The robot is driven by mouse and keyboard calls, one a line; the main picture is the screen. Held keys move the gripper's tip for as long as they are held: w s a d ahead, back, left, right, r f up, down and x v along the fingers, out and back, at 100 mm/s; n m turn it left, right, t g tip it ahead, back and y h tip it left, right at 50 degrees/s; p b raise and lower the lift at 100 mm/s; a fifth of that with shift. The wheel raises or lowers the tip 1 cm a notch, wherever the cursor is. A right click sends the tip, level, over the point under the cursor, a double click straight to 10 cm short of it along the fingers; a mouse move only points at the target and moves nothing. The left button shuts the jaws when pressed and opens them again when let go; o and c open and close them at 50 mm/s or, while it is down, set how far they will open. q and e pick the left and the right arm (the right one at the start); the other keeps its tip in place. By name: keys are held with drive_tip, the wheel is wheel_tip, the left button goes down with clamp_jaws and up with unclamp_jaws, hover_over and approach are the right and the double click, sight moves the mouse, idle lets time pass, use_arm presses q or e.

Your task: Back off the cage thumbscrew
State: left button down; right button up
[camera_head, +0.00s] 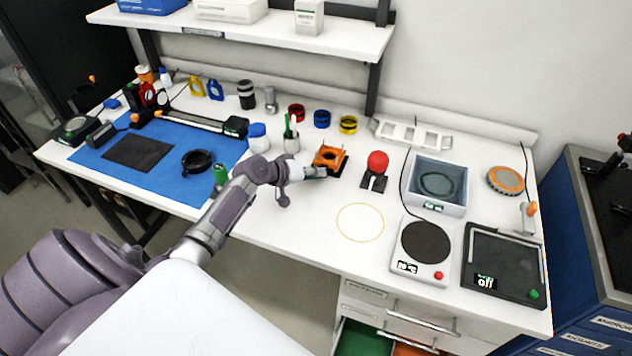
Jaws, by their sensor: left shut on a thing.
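An orange cage (331,156) with a round opening stands on a dark base near the middle of the white bench. My left arm reaches in from the left, and my left gripper (316,172) is at the cage's front left side. Its fingers are shut at the cage's edge, where the thumbscrew would sit. The thumbscrew itself is too small and covered by the fingers to make out. My right gripper is not in view.
A red ball on a black stand (377,163) is close to the cage's right. A pen cup (291,143) stands behind my left wrist. A hotplate (425,243) and a grey basin (437,184) are further right. The bench around the yellow ring (360,205) is clear.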

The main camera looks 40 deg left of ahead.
use_arm(q)
drive_tip(key=shift+f+h+b, duration=0.15)
drive_tip(key=shift+h+b, duration=0.15)
drive_tip(key=shift+b, duration=0.3)
drive_tip(key=c, duration=1.4)
unclamp_jaws()
drive_tip(key=v, duration=1.2)
drive_tip(key=shift+s+f, duration=0.1)
drive_tip(key=shift+s, duration=0.05)
